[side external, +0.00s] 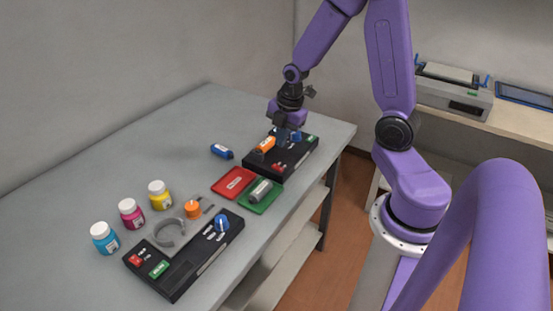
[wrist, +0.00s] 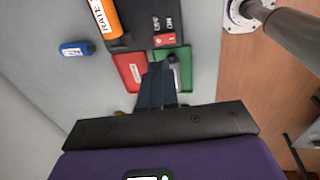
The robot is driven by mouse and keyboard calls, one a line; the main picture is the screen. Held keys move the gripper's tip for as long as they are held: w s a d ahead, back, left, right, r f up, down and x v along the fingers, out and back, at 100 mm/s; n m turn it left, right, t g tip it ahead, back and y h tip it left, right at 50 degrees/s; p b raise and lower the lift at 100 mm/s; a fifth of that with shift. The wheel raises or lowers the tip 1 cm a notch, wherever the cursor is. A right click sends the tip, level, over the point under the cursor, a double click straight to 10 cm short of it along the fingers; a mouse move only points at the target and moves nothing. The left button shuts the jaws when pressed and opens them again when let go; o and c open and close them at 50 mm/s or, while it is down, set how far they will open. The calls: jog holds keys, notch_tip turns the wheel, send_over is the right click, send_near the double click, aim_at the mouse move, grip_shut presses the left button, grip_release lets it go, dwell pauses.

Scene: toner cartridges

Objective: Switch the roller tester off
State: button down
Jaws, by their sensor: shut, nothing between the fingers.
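Two black control boxes are on the table; I cannot read which one is the roller tester. The far box (side external: 262,167) bears an orange roller (side external: 267,144), a red part (side external: 277,167) and a blue knob (side external: 297,136). The wrist view shows this box (wrist: 172,22) partly, with the orange roller (wrist: 104,18) and a red label (wrist: 164,40). My gripper (side external: 283,137) is shut and empty over the far box; contact cannot be told.
A red tray (side external: 222,187) and a green tray (side external: 262,206) holding a grey cylinder (side external: 260,190) lie between the boxes. A blue cartridge (side external: 221,151) lies left of the far box. Blue (side external: 104,238), magenta (side external: 131,213) and yellow (side external: 160,194) bottles stand near the other box.

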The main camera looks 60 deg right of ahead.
aim_at(275, 166)
jog(key=shift+w+f, duration=0.25)
jog(key=shift+f, duration=1.15)
jog(key=shift+w+f, duration=0.3)
jog(key=shift+f, duration=1.15)
jog(key=shift+w+f, duration=0.25)
jog(key=shift+f, duration=1.15)
jog(key=shift+w+f, duration=0.1)
